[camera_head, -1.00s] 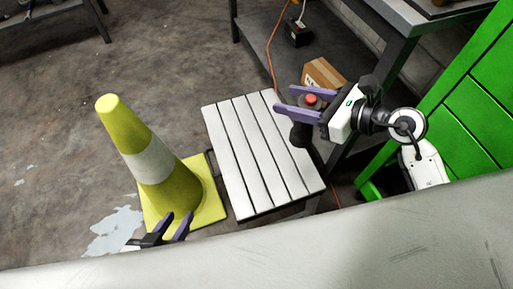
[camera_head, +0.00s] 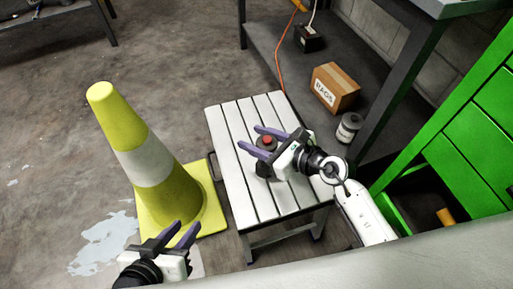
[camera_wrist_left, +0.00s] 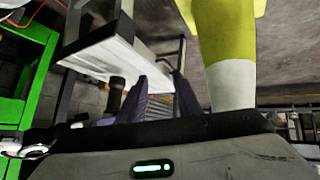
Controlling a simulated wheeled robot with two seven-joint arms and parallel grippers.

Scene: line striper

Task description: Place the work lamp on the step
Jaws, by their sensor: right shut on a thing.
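The work lamp (camera_head: 264,168) is a dark, upright cylinder with a red top. My right gripper (camera_head: 250,138) has its two purple fingers around it, over the middle of the step. The step (camera_head: 231,185) is a small stand with a pale slatted top and dark legs. Whether the lamp's base touches the slats is hard to tell. A dark cylinder, apparently the lamp (camera_wrist_left: 117,92), shows by the step (camera_wrist_left: 110,52) in the left wrist view. My left gripper (camera_head: 184,232) is open and empty, low in front of the cone.
A yellow cone (camera_head: 150,165) with a white band stands left of the step. A cardboard box (camera_head: 335,88) and a grey can (camera_head: 348,127) are at the right, by the workbench. A green cabinet (camera_head: 470,140) is further right. A pale surface (camera_head: 370,265) crosses the front.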

